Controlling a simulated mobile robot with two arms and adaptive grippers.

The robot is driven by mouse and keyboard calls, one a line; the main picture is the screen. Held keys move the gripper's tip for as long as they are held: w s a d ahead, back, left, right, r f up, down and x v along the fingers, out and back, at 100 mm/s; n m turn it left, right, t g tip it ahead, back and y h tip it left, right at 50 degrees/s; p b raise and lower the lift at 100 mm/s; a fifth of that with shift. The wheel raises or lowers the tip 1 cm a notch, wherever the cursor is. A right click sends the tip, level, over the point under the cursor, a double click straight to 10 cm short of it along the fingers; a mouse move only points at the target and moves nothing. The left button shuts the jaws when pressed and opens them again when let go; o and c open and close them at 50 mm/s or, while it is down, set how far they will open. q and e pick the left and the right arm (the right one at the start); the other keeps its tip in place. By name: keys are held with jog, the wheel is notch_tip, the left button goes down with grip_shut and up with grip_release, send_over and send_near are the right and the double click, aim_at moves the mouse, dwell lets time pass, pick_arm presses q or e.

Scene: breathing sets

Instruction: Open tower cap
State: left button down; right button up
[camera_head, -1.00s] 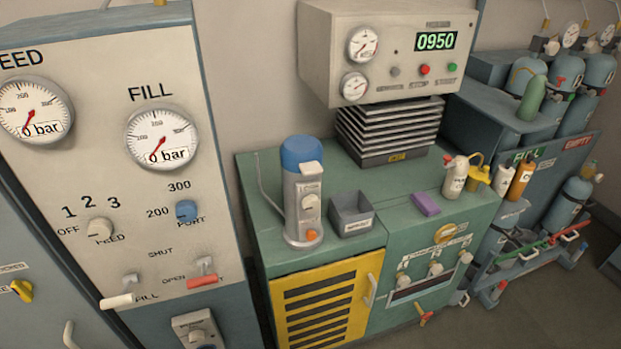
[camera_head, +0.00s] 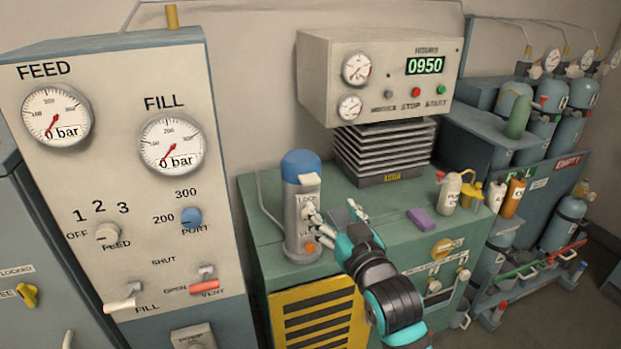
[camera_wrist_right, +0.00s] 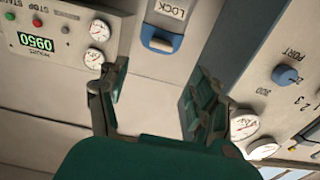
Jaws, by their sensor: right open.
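The tower (camera_head: 297,222) is an upright grey cylinder on the green cabinet top. Its blue cap (camera_head: 299,164) sits on top of it. In the right wrist view, which is turned over, the blue cap (camera_wrist_right: 152,33) shows near the top edge, below a LOCK label. My right gripper (camera_head: 335,214) is open in front of the tower's right side, lower than the cap. In the wrist view nothing is between its fingers (camera_wrist_right: 150,98), and the cap lies beyond them. My left gripper is not in view.
A purple block (camera_head: 421,219) and a white bottle (camera_head: 449,192) stand right of my arm. The FEED/FILL panel (camera_head: 130,150) rises to the left. The compressor box (camera_head: 380,75) is behind. My right gripper covers the grey bin's place.

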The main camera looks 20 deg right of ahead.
aim_at(312, 182)
jog(key=w, duration=0.4)
jog(key=w+p, duration=0.1)
jog(key=w, duration=0.8)
jog(key=shift+w+a+p, duration=0.25)
jog(key=shift+p, duration=0.1)
jog(key=shift+c, duration=0.2)
grip_shut()
